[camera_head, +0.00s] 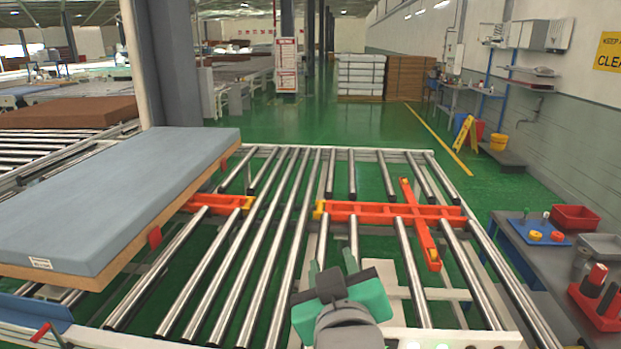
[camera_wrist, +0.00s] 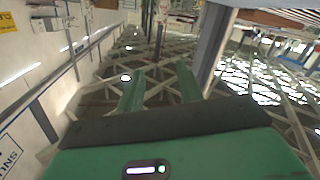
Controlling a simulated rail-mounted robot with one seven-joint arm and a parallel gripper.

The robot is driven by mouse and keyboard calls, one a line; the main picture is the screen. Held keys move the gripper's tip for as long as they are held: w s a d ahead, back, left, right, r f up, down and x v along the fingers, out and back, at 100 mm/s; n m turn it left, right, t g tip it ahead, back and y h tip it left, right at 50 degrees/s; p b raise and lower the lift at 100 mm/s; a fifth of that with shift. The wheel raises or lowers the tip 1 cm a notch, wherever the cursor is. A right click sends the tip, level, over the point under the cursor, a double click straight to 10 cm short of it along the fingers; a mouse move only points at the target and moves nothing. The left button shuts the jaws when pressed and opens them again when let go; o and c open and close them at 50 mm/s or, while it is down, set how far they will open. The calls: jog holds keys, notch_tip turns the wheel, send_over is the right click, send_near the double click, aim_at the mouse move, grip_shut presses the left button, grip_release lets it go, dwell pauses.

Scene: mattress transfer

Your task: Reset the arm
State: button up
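My gripper (camera_head: 332,262) shows at the bottom centre of the head view, above the near edge of the roller table. It has a green and dark body with two green fingers. In the wrist view its fingers (camera_wrist: 160,75) stand apart with nothing between them. That view is filled by the ceiling beams, a wall and a pillar, so my gripper points upward. A grey-blue mattress (camera_head: 110,190) with a brown side lies on the rollers at the left, apart from my gripper.
The roller table (camera_head: 290,220) is bare in its middle and right. Orange-red bars (camera_head: 390,212) cross its rollers. A workbench (camera_head: 535,262) with red bins and small parts stands at the right. A pillar (camera_head: 167,62) rises behind the mattress. Green floor lies open beyond.

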jog(key=s+a+r+m+t, duration=0.2)
jog(key=s+r+t, duration=0.2)
jog(key=s+r, duration=0.5)
jog(key=s+a+r+m+t, duration=0.2)
jog(key=s+r+m+t, duration=0.15)
jog(key=s+r, duration=0.6)
notch_tip(320, 180, up, 18)
jog(key=p, duration=1.9)
jog(key=shift+s+d+n+t+p, duration=0.15)
jog(key=shift+s+n+t+p, duration=0.2)
jog(key=shift+s+n+p, duration=0.1)
